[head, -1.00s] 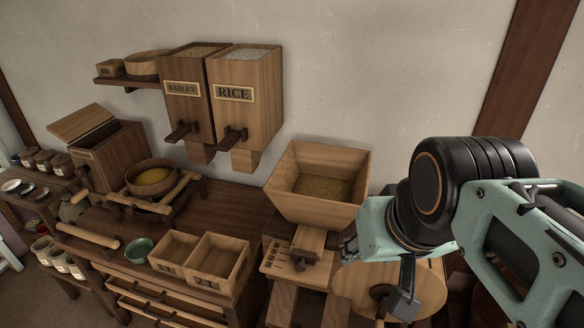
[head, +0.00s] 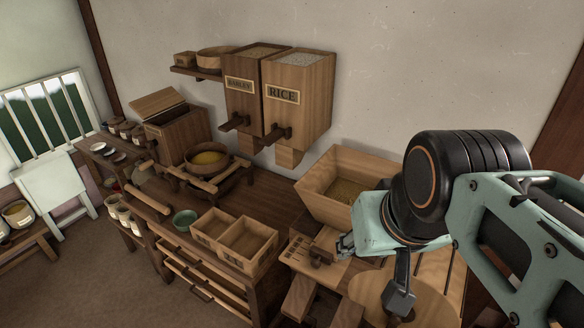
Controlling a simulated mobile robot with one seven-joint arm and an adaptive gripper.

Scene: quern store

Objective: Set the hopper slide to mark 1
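The wooden hopper (head: 318,197) holds brown grain and stands right of the middle in the head view. My arm hides part of its right side. Below its front is the slide (head: 322,257), a short wooden piece with a dark knob end. It lies over a pale board with dark marks (head: 299,247); the mark numbers are too small to read. My gripper (head: 345,244) is in front of the hopper's lower right, close to the slide in the picture. I cannot tell whether it touches the slide. Its fingers are mostly hidden by its own body.
A round millstone (head: 425,292) sits below my arm. The barley (head: 242,97) and rice (head: 298,100) bins hang on the wall.

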